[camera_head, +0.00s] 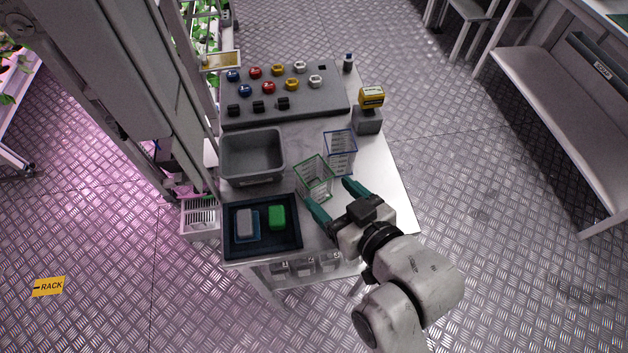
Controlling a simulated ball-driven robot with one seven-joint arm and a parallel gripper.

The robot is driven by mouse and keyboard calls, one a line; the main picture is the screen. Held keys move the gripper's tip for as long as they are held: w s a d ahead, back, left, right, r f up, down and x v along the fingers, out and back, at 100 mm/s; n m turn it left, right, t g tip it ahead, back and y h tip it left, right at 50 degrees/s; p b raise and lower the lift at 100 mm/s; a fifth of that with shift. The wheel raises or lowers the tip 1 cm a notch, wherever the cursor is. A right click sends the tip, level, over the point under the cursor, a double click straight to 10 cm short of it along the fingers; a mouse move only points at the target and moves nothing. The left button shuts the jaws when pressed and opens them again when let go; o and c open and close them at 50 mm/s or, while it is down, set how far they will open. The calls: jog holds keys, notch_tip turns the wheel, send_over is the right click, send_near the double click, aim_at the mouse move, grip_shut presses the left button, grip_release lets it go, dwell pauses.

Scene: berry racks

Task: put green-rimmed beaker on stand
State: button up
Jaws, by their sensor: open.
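The green-rimmed beaker (314,178) is clear and square, and stands upright on the grey table near its middle. A similar blue-rimmed beaker (340,151) stands behind it to the right. My gripper (329,196) is open with green fingers, close in front of the green-rimmed beaker. One finger reaches the beaker's lower left in the picture, the other is to its right; I cannot tell whether either touches it. A grey block (368,122) carrying a yellow device (371,96) stands at the right edge; I cannot tell whether it is the stand.
A grey bin (252,181) is left of the beakers. A dark tray (232,249) with a grey block and a green block (277,217) is at the front left. A grey board (322,108) with coloured nuts fills the back. Bare table lies right of the blue-rimmed beaker.

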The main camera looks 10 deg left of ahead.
aim_at(322, 185)
jog(key=shift+d+p+x, duration=0.2)
jog(key=shift+p+x, duration=0.5)
jog(key=shift+x, duration=3.2)
jog(key=shift+w+f, duration=0.1)
jog(key=shift+f, duration=0.05)
jog(key=shift+c, duration=0.2)
jog(key=c, duration=0.8)
jog(key=shift+o, duration=0.2)
